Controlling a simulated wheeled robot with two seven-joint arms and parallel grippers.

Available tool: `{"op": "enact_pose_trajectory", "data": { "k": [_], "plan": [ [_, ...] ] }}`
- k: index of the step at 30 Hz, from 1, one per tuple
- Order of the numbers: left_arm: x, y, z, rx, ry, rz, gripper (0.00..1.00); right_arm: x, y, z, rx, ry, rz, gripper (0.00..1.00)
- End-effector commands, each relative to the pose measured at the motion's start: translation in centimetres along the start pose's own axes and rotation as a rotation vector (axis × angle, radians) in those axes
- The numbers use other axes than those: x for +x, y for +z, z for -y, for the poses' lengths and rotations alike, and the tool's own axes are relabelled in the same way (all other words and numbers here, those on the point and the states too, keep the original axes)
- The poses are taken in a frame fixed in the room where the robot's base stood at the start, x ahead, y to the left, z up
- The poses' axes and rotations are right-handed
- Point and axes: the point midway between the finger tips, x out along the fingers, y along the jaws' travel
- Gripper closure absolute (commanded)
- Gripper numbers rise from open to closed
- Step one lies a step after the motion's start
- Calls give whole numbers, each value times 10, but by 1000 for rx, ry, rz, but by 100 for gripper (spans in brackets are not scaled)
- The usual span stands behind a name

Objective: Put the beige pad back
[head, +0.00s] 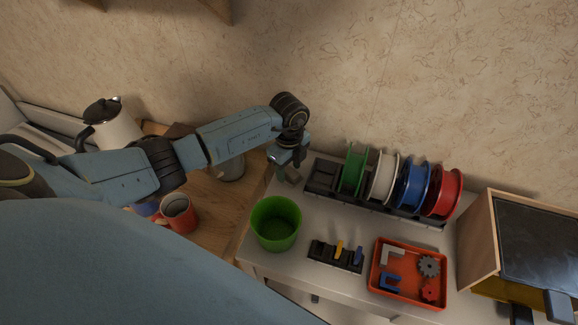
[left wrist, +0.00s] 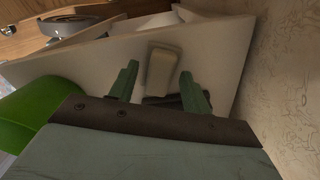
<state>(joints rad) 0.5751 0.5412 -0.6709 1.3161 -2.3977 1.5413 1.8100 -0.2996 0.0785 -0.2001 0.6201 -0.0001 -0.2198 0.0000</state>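The beige pad (left wrist: 162,70) is a small block with rounded corners. In the left wrist view it lies between and just beyond my left fingers, over the pale table top. My left gripper (left wrist: 160,82) is open, with a visible gap between its left finger and the pad. In the head view my left gripper (head: 290,166) points down at the back left of the white table, left of the spool rack. A small greyish piece shows at its fingertips there, too small to identify surely. My right gripper is not in view.
Right of the gripper stands a dark rack (head: 321,176) with green, white, blue and red spools. A green bin (head: 275,223), a small black holder (head: 335,255) and an orange tray (head: 409,297) stand in front. A wooden-sided box (head: 478,245) is at right.

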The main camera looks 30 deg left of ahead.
Motion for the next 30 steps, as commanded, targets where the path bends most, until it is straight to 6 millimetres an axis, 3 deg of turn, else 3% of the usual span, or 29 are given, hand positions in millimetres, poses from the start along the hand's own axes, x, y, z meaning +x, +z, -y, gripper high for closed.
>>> {"op": "enact_pose_trajectory", "data": {
  "k": [8,21,30],
  "plan": [
    [-8,0,0,0,-1,0,52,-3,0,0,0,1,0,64],
    [-95,0,1,1,-4,1,52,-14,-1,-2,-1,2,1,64],
    [-123,0,0,0,0,0,52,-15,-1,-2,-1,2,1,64]
  ]
}}
